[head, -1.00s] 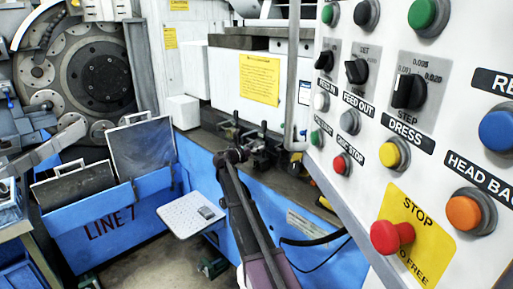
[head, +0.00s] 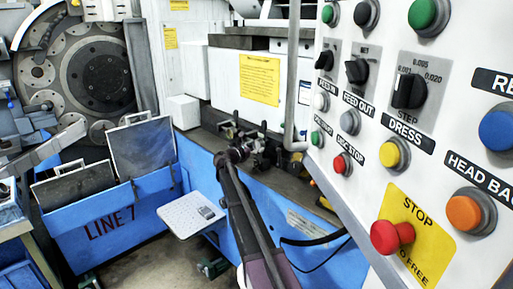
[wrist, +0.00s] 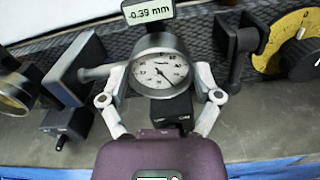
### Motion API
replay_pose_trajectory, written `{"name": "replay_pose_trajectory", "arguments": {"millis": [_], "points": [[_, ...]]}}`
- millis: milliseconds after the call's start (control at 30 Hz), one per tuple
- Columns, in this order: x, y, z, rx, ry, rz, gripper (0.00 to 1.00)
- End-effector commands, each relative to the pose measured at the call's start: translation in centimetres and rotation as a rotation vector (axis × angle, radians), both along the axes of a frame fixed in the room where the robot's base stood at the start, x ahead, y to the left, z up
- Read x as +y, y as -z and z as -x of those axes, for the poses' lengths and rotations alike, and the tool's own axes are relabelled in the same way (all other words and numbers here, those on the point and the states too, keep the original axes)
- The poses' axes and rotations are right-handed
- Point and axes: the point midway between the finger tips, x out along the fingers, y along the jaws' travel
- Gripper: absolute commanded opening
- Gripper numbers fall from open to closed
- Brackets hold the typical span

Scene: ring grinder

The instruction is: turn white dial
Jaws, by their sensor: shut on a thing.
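The white dial (wrist: 159,71) is a round gauge with a white face, a dark needle and a grey rim, in the middle of the wrist view. A small display (wrist: 149,12) above it reads -0.39 mm. My gripper (wrist: 160,78) has one pale finger on each side of the dial and is shut on it. In the head view my gripper (head: 238,152) is at the ledge beside the blue machine front, where the dial is too small and hidden to make out.
A yellow-rimmed dial with a black knob (wrist: 288,44) is at the wrist view's right. Dark brackets (wrist: 72,70) stand to the left. In the head view a control panel (head: 440,160) with coloured buttons fills the right, and a blue bin (head: 105,225) stands left.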

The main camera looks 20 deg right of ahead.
Motion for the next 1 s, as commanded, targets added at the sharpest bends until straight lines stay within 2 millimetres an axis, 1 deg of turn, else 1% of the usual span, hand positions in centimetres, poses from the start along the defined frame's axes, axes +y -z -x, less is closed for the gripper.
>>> {"name": "replay_pose_trajectory", "arguments": {"millis": [33,67,100,467,667,833,1000], "points": [[0.0,-0.1,-0.2,0.000,-0.003,0.003,0.85],[0.0,-0.1,-0.2,0.001,-0.003,0.003,0.94],[0.0,-0.1,-0.2,0.001,-0.003,0.003,1.00],[0.0,0.0,-0.1,0.001,-0.001,0.002,1.00],[0.4,0.0,0.1,0.002,-0.001,0.001,1.00],[1.7,0.0,0.6,0.002,-0.002,0.001,1.00],[3.8,0.0,1.4,0.002,-0.003,0.001,1.00]]}}
